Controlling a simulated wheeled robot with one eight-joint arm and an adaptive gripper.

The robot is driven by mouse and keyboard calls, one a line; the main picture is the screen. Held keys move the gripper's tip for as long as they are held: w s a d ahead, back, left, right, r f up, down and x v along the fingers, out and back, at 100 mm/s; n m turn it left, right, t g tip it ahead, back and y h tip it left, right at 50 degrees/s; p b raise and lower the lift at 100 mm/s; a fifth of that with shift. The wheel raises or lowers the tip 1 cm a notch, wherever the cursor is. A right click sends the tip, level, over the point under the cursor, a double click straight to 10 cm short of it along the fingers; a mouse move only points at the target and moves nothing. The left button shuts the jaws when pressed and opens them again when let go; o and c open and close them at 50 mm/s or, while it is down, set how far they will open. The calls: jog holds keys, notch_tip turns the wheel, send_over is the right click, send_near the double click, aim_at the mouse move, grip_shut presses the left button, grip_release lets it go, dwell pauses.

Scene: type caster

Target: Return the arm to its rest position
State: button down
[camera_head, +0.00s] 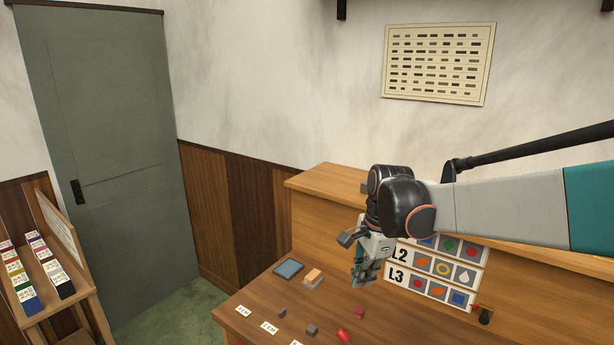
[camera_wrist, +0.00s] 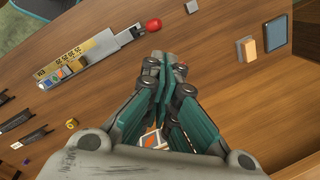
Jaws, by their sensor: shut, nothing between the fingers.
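My gripper (camera_head: 363,280) hangs from my arm, pointing down over the wooden workbench (camera_head: 245,300), in front of the panel with the L2 and L3 rows. In the wrist view my gripper (camera_wrist: 166,62) has its fingers together with nothing between them. My arm reaches in from the right of the head view and bends down at the wrist. The gripper appears to be above the bench top; the exact height cannot be told.
A metal tool with a red end (camera_wrist: 153,24) holds several small blocks on the bench. A blue pad (camera_head: 288,268) and an orange-topped block (camera_head: 313,276) lie at the back left. Small grey blocks, red pieces and label cards lie nearer. A picture panel (camera_head: 432,271) stands behind.

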jog(key=s+d+f+n+t+b, duration=0.1)
jog(key=s+d+n+t+b, duration=0.1)
jog(key=s+n, duration=0.5)
jog(key=s+d+f+n+t+h+b, duration=0.1)
jog(key=s+n, duration=0.7)
jog(key=s, duration=0.8)
jog(key=shift+s+d+f+t+b, duration=0.2)
jog(key=shift+d+f+t+b, duration=0.5)
jog(key=shift+d+t+b, duration=0.9)
jog(key=shift+d+p, duration=0.3)
jog(key=shift+p, duration=0.25)
